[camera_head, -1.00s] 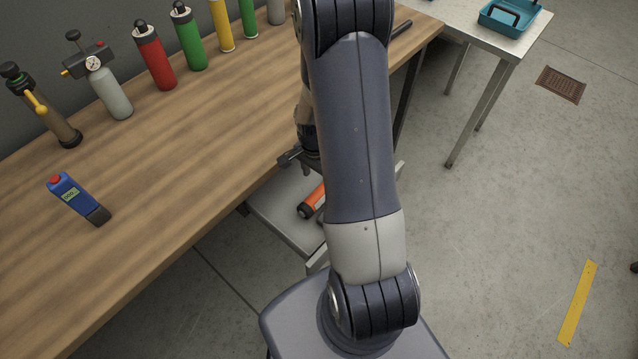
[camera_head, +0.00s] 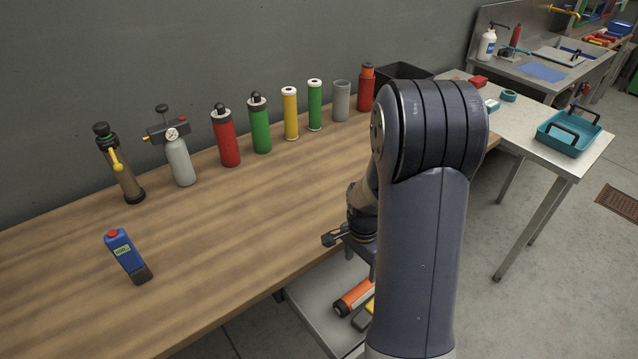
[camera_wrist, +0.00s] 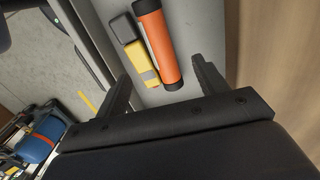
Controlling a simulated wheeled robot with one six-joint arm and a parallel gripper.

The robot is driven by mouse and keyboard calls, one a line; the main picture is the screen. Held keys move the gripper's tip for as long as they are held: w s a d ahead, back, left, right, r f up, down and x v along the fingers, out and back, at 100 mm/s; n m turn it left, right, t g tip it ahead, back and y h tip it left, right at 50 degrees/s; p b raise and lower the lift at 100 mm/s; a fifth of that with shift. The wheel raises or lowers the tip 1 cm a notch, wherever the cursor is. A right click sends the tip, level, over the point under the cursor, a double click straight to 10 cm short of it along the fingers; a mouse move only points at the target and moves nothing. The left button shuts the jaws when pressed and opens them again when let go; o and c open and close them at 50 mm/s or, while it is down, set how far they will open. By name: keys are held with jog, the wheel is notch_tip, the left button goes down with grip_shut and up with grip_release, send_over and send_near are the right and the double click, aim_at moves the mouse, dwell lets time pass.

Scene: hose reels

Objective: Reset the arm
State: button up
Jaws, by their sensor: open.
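My arm rises in front of the wooden workbench in the head view, and its large upper link hides part of the bench. My gripper (camera_head: 358,246) is at the bench's front edge, partly hidden by the arm. In the wrist view my gripper (camera_wrist: 161,88) has its two fingers spread apart with nothing held between them. Beyond the fingers, an orange cylinder with black ends (camera_wrist: 158,42) and a yellow and dark grey tool (camera_wrist: 138,52) lie side by side on a grey surface. The orange cylinder also shows below my gripper in the head view (camera_head: 352,297).
A side table (camera_head: 520,130) holds a teal tray (camera_head: 568,138). The bench's front middle is clear.

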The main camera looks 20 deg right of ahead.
aim_at(359, 289)
jog(key=f, duration=0.6)
jog(key=f+p, duration=0.1)
jog(key=f, duration=0.3)
jog(key=shift+s+d, duration=0.1)
jog(key=shift+s, duration=0.25)
jog(key=shift+r+p, duration=0.9)
jog(key=shift+r, duration=0.25)
